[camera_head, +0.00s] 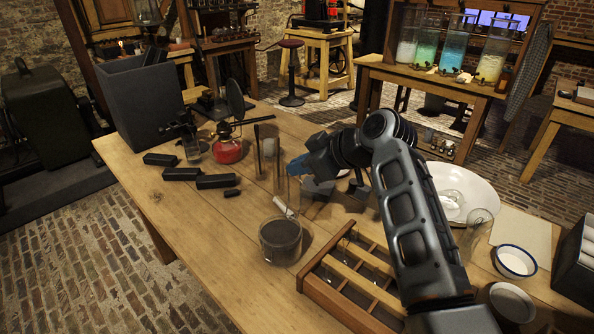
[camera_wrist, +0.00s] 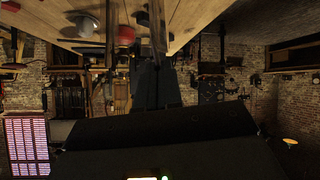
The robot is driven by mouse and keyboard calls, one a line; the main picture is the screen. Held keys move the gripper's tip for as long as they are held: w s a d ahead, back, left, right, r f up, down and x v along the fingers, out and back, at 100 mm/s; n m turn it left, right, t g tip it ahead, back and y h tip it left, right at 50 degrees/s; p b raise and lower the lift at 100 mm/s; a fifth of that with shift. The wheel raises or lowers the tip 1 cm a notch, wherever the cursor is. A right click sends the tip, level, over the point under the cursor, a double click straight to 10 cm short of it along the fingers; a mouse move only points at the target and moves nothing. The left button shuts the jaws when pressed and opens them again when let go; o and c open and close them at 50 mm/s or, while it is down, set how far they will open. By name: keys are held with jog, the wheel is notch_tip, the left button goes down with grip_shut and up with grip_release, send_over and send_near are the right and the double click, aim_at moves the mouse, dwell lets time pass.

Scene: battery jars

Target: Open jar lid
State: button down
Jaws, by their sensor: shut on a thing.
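My gripper (camera_head: 297,165) is at the end of my arm, over the middle of the wooden table. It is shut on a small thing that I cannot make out. Clear glass vessels (camera_head: 279,180) stand close by its tips; I cannot tell if they touch. A round dark-tinted glass jar (camera_head: 281,243) stands on the table in front of my gripper, with a pale stick-like piece (camera_head: 283,207) by its back rim. I cannot tell whether this jar bears a lid. The wrist view is dark and upside down and shows no clear lid.
A wooden divided rack (camera_head: 312,282) lies right of the jar. A red burner (camera_head: 228,150), black bars (camera_head: 215,181) and a tall grey box (camera_head: 140,103) stand at the left. A white dish (camera_head: 480,190) and an enamel bowl (camera_head: 515,261) are at the right. The front-left tabletop is free.

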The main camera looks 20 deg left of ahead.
jog(key=shift+f, duration=0.15)
dwell(0.3)
jog(key=c, duration=1.3)
grip_release()
jog(key=shift+w, duration=0.1)
jog(key=b+v, duration=0.1)
jog(key=v, duration=0.6)
jog(key=shift+d+r, duration=0.25)
jog(key=shift+r, duration=0.05)
